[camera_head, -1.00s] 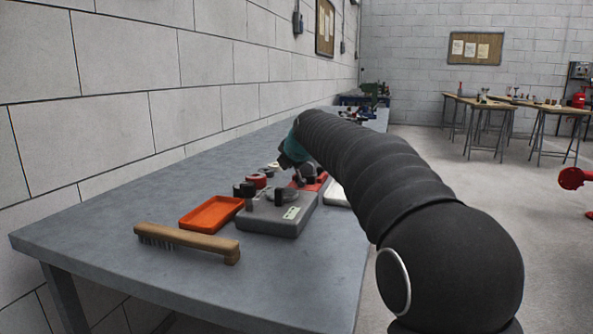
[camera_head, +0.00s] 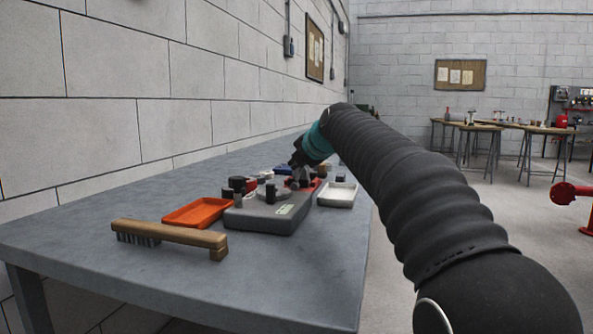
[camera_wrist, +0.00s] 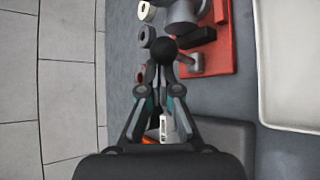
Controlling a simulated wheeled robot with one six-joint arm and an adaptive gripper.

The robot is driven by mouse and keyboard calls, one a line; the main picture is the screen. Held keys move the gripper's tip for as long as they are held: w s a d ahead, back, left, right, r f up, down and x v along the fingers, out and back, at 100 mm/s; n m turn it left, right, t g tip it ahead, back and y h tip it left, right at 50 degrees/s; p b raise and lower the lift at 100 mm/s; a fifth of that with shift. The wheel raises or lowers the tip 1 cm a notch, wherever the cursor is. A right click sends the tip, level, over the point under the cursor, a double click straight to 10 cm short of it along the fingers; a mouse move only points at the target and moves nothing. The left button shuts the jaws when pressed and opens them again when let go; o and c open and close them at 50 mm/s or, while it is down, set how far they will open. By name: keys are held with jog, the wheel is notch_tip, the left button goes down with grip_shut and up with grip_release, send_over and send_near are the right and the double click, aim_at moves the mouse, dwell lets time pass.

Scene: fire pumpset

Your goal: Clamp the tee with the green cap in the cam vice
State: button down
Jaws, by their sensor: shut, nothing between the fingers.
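My gripper (camera_wrist: 163,70) is shut with nothing held. Its fingertips are right at a black ball knob (camera_wrist: 163,46); I cannot tell whether they touch it. In the head view my gripper (camera_head: 298,170) is small and dark, over the far part of the bench items. A red base plate (camera_wrist: 222,62) with a grey metal body (camera_wrist: 190,14) and a short grey bar lies right of the fingertips; it looks like the cam vice. In the head view only a bit of red shows under the gripper. I cannot pick out the tee or a green cap.
Small cylindrical parts (camera_wrist: 147,36) lie left of the red plate. A block wall borders the left.

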jog(key=shift+s+d+f+b, duration=0.1)
jog(key=shift+d+b, duration=0.2)
jog(key=shift+d, duration=0.1)
dwell(0.3)
